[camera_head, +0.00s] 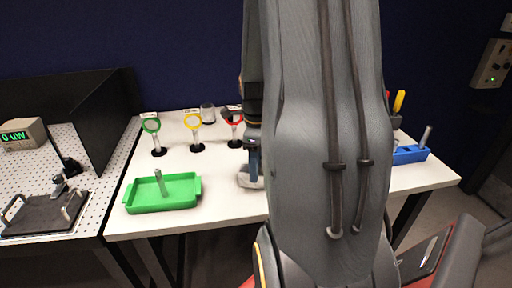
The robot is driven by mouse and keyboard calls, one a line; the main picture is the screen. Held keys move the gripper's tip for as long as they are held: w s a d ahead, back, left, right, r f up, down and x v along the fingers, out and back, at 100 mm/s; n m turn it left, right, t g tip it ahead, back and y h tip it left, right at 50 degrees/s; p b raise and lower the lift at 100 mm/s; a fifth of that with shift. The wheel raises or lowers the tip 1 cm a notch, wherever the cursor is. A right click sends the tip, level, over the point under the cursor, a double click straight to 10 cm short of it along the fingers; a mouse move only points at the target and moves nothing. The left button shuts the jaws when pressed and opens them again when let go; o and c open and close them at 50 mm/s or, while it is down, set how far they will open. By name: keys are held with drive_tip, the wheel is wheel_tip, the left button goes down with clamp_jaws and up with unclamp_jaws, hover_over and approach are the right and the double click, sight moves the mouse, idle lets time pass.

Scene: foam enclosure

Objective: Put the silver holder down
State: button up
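My arm fills the middle of the view and hides most of my gripper (251,165), which is low over the white table (225,185), left of the large grey arm link. Its fingertips and anything between them cannot be made out. A pale grey shape (246,178) shows at its lower end; I cannot tell whether this is the silver holder or part of the gripper. A silver post (160,182) stands tilted in the green tray (165,204). Another silver post (426,136) stands in the blue tray (408,154) at the right.
Green-ringed (151,126), yellow-ringed (193,122) and red-ringed (233,116) mounts stand on black bases along the back. A perforated board (95,160) with a black panel (100,125) lies left. Table between the green tray and my gripper is clear.

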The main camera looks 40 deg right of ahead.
wheel_tip(320, 180, up, 9)
drive_tip(key=b, duration=0.2)
drive_tip(key=s+a+f+n, duration=0.1)
drive_tip(key=a+f+n, duration=0.2)
drive_tip(key=a+n, duration=0.9)
drive_tip(key=s+a+f+n+t, duration=0.1)
drive_tip(key=a+f+n, duration=0.3)
drive_tip(key=a+n, duration=0.8)
drive_tip(key=n, duration=0.4)
drive_tip(key=shift+a+f+n, duration=0.15)
drive_tip(key=shift+f+n, duration=0.1)
drive_tip(key=shift+n, duration=0.15)
drive_tip(key=shift+f, duration=0.15)
